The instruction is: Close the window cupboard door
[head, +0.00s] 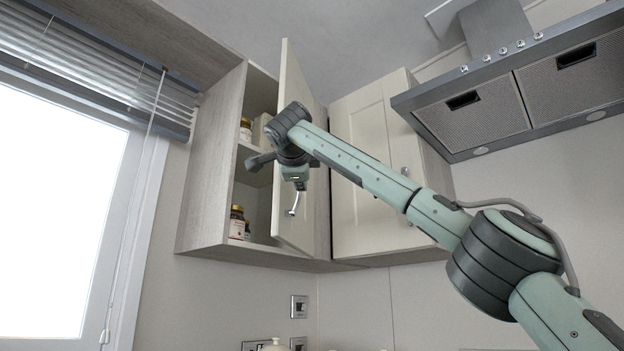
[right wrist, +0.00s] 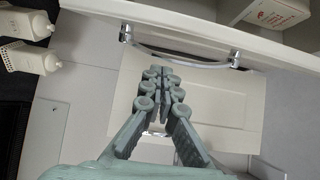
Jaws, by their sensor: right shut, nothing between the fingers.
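The window cupboard (head: 212,165) hangs beside the window, and its cream door (head: 291,75) stands open, swung out to the right. A silver bar handle (head: 293,205) is near the door's free edge. In the right wrist view the door (right wrist: 215,25) crosses the top, with its handle (right wrist: 182,63) below. My right gripper (head: 299,184) is in front of the door, close to the handle. Its fingers (right wrist: 165,74) are shut and empty, with tips just below the handle bar; I cannot tell whether they touch. My left gripper is not in view.
Jars (head: 237,222) stand on the cupboard shelves. A second cupboard (head: 362,120) with closed doors is to the right, then the extractor hood (head: 510,85). The window blind (head: 100,75) is at the left. White bottles (right wrist: 30,60) show in the right wrist view.

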